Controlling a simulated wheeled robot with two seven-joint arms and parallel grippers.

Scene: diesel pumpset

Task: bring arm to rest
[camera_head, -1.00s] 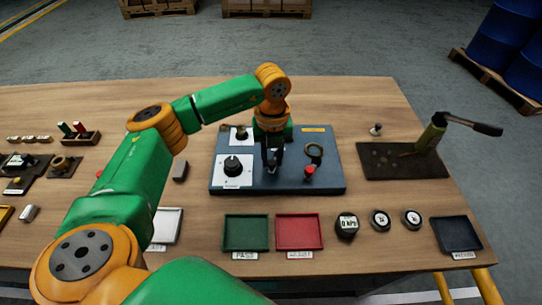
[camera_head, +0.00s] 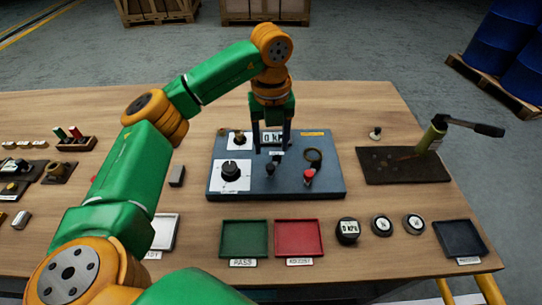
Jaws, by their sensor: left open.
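My left arm comes in from the left and reaches over the table. Its gripper (camera_head: 272,145) points down above the back of the blue-grey panel (camera_head: 258,197). The fingers are apart, and a gauge display reading 0 (camera_head: 271,138) shows between them; I cannot tell whether they touch it. My right gripper is not in view.
A green tray (camera_head: 244,252) and a red tray (camera_head: 298,251) lie at the front, with several round gauges (camera_head: 347,231) to their right. A dark mat (camera_head: 385,177) with a green hand pump (camera_head: 432,135) is at the right. The wooden table (camera_head: 340,100) is clear behind the panel.

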